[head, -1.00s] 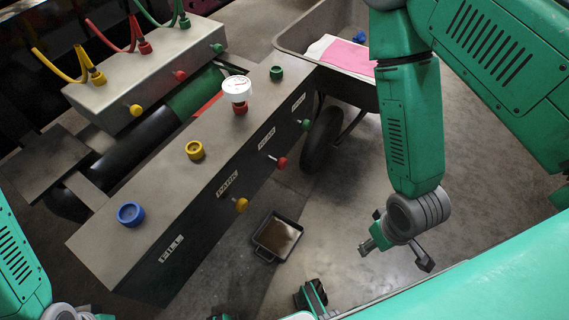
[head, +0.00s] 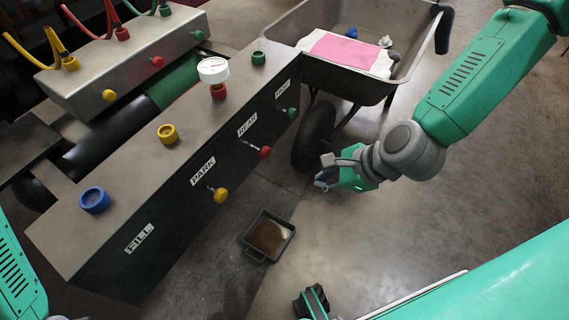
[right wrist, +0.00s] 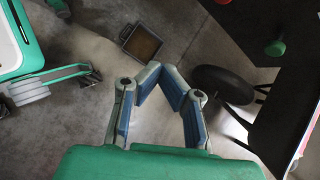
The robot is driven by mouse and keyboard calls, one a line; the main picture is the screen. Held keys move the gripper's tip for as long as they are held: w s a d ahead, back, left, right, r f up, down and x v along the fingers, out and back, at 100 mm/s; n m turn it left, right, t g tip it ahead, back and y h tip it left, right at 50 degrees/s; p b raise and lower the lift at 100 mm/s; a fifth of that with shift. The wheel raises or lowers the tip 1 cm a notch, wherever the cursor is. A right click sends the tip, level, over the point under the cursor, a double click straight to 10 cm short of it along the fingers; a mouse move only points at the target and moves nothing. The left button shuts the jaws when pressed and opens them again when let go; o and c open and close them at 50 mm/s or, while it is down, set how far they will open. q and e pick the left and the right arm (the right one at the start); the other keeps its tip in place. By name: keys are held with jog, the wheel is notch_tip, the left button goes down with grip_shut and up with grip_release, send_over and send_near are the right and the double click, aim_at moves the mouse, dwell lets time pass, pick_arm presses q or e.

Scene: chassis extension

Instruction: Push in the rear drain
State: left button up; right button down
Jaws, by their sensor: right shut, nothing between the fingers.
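The rear drain is a red knob (head: 265,152) on a bright stem under the REAR label (head: 247,125), on the dark front of the long box (head: 130,180). The knob stands out from the face. My right gripper (head: 328,180) is to the right of the red knob and apart from it, in front of the wheelbarrow wheel. It also shows in the right wrist view (right wrist: 160,72), where its fingers fold inward to meet with nothing between them. My left arm shows at the lower left edge, its gripper out of view.
A yellow knob (head: 219,195) and a green knob (head: 291,114) flank the red one. A dark pan (head: 284,256) with brown liquid lies on the floor below. The wheelbarrow tray (head: 282,47) and its wheel (head: 311,141) stand behind my right gripper. The floor at right is clear.

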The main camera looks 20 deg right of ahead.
jog(key=w+r+m+t, duration=0.2)
jog(key=w+r+m, duration=0.1)
jog(key=r+m, duration=0.15)
jog(key=b, duration=0.6)
send_near(269, 156)
jog(key=shift+m+y, duration=0.3)
jog(key=shift+m, duration=0.15)
jog(key=x, duration=0.7)
jog(key=shift+d+f, duration=0.1)
jog(key=shift+f, duration=0.05)
jog(key=shift+d, duration=0.15)
